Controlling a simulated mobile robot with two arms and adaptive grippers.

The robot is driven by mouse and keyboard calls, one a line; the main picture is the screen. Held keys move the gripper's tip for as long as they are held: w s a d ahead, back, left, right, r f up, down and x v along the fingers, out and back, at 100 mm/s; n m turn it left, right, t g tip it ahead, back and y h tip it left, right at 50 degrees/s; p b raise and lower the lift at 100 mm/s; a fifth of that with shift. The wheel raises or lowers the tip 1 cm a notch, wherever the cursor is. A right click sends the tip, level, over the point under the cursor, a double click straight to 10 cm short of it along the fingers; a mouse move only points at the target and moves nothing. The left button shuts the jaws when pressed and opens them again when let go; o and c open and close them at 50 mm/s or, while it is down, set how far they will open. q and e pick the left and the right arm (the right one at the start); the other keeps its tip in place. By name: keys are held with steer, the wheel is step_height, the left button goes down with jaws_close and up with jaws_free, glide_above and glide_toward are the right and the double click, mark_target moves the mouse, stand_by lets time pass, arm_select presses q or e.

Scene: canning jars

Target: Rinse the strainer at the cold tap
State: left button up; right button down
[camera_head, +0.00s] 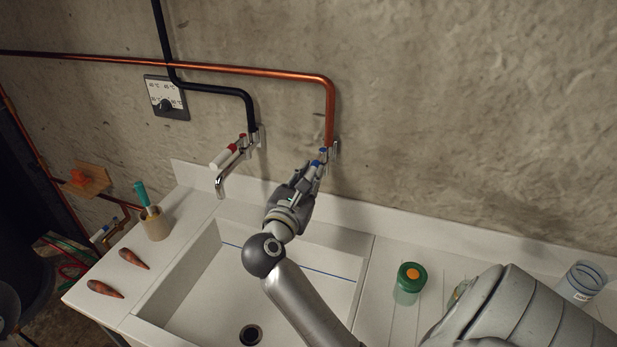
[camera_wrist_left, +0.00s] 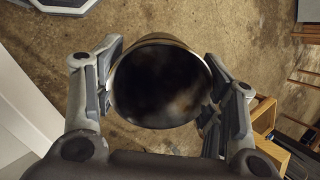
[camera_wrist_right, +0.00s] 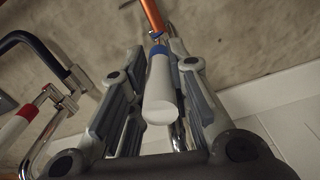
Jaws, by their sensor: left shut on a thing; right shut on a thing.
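My right gripper (camera_head: 308,178) is at the cold tap (camera_head: 323,158) on the wall behind the sink (camera_head: 200,285). In the right wrist view, my right gripper (camera_wrist_right: 160,95) is shut on the cold tap's white handle (camera_wrist_right: 160,88) with its blue collar. The cold spout is mostly hidden; no water is visible. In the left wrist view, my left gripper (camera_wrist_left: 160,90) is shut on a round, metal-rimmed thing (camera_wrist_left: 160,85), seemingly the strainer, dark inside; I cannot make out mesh. Brown floor lies behind it. My left gripper does not show in the head view.
The hot tap (camera_head: 227,157) with red-and-white handle is left of the cold tap. The visible basin is empty.

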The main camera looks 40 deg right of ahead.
steer(key=shift+s, duration=0.1)
steer(key=shift+s+d+f+n+t, duration=0.1)
steer(key=shift+s+d+n+t, duration=0.1)
steer(key=shift+n+t, duration=0.15)
steer(key=shift+s+d+n+t+y, duration=0.2)
steer(key=shift+s+n+t+y, duration=0.1)
steer(key=shift+n+t+y, duration=0.3)
steer(key=shift+s+d+n+t+y, duration=0.2)
steer(key=shift+s+n+t+y, duration=0.15)
steer(key=shift+t, duration=0.3)
steer(key=shift+w, duration=0.1)
steer(key=c, duration=1.3)
jaws_free()
steer(key=shift+a, duration=0.1)
steer(key=v, duration=0.7)
steer(key=shift+a, duration=0.25)
